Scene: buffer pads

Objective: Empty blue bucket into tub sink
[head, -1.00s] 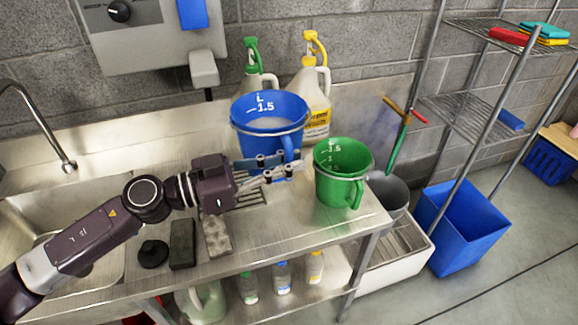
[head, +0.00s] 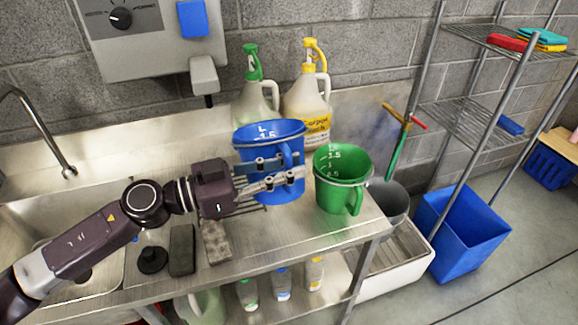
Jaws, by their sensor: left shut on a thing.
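The blue bucket (head: 262,193), with white measuring marks inside, stands roughly upright at the back of the steel counter. I cannot tell whether its base touches the counter. My left gripper (head: 285,175) is in front of it, shut on its handle side; the fingers hide part of the bucket. The bucket's contents are not clear. A white tub sink (head: 400,275) stands low on the floor right of the counter. Another sink (head: 95,215) is set into the counter at the left, partly behind my left arm. My right gripper is not in view.
A green bucket (head: 335,195) stands close right of the blue one. Two jugs, green-topped (head: 255,100) and yellow-topped (head: 306,95), stand behind. A grey bucket (head: 388,203) and blue bin (head: 465,228) are at the right. A sponge (head: 216,242) and dark block (head: 182,250) lie in front.

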